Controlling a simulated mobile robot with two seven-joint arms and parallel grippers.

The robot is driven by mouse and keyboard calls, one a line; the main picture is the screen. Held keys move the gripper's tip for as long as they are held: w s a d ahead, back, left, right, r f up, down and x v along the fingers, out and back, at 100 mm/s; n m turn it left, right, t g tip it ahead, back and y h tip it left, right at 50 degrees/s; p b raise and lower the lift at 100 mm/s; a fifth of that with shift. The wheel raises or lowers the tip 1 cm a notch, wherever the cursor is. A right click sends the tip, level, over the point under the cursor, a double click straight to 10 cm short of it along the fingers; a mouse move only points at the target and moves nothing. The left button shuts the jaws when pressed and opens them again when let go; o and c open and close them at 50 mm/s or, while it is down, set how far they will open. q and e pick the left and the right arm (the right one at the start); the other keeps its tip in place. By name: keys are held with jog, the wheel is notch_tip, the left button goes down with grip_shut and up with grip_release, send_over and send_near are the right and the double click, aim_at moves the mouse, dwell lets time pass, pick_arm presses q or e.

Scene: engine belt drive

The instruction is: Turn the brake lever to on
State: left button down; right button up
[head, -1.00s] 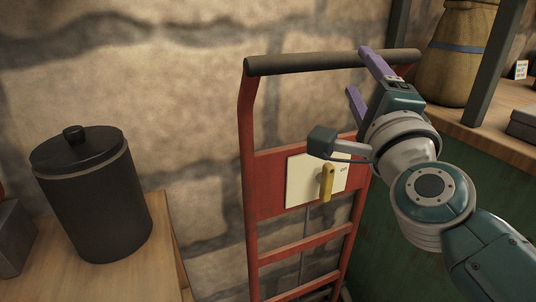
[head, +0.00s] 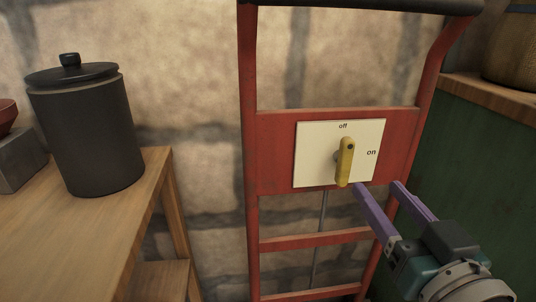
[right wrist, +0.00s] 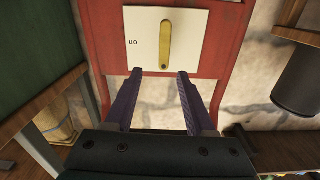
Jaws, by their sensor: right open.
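The brake lever (head: 346,163) is a yellow handle on a white plate (head: 310,153) fixed to a red frame. It stands about upright in the head view, with the word "off" above it and "on" to its right. In the right wrist view, the lever (right wrist: 165,45) shows lengthwise beyond the fingers, and "on" reads upside down. My right gripper (head: 377,186) is open and empty, with purple fingers just below and right of the lever. The fingers (right wrist: 159,72) appear apart from the lever. My left gripper is out of view.
The red hand-truck frame (head: 250,120) stands before a stone wall. A dark lidded pot (head: 88,135) is on a wooden table (head: 60,235) at left. A green cabinet (head: 470,150) with a wooden top is close on the right.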

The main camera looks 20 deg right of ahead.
aim_at(348, 161)
jog(key=shift+n, duration=0.4)
jog(key=x, duration=0.2)
jog(key=b+x, duration=0.1)
jog(key=x, duration=0.2)
jog(key=a+b+x, duration=0.1)
jog(key=x, duration=0.2)
jog(key=shift+w+d+f, duration=0.1)
jog(key=shift+w+f, duration=0.2)
jog(key=shift+w, duration=0.05)
jog(key=shift+w+d, duration=0.15)
jog(key=shift+w, duration=0.45)
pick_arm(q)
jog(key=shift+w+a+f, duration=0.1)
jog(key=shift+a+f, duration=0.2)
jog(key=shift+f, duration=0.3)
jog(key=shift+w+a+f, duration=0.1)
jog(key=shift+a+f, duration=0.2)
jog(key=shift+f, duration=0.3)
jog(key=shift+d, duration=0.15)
pick_arm(e)
grip_shut()
